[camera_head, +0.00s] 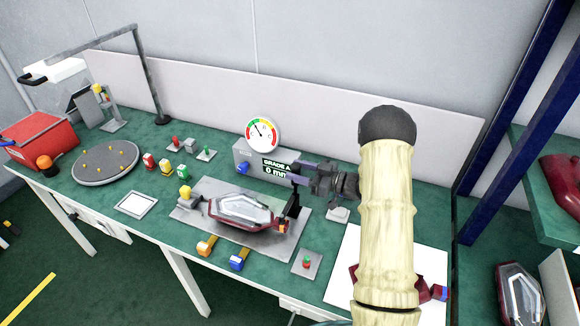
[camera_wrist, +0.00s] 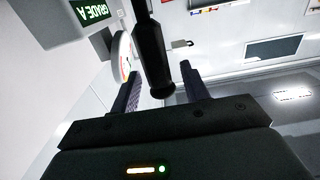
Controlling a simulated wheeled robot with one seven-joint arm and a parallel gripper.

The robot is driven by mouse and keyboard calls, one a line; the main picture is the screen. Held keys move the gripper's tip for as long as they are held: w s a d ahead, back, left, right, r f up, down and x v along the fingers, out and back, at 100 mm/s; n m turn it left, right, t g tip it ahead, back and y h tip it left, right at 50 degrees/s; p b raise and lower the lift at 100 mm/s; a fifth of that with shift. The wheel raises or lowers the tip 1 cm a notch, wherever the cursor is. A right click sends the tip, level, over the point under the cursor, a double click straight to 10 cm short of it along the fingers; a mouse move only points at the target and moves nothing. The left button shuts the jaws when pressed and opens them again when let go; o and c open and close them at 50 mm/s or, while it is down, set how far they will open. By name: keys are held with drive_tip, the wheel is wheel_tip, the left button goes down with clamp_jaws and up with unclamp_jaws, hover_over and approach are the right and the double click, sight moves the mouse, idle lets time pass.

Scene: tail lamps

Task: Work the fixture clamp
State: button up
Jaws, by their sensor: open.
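A tail lamp (camera_head: 242,211) with a clear and red lens lies on a grey fixture plate (camera_head: 213,189). A black clamp (camera_head: 291,208) stands at the plate's right side, by the lamp's right end. My gripper (camera_head: 298,172) is open above and slightly right of the clamp, its fingers pointing left. In the wrist view, a black rod with a rounded end (camera_wrist: 155,55), apparently the clamp's handle, lies between the open fingers of my gripper (camera_wrist: 160,88). Gaps show on both sides of it. My fingers partly hide the area behind the clamp in the head view.
A gauge box (camera_head: 243,154) with a dial (camera_head: 262,134) and a "GRADE A" display (camera_head: 277,167) stands close behind my gripper. Orange (camera_head: 206,245) and blue (camera_head: 239,260) tools lie at the front edge. A white sheet (camera_head: 343,262) lies at right beneath my arm.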

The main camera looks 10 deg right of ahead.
drive_tip(key=shift+x, duration=1.45)
clamp_jaws()
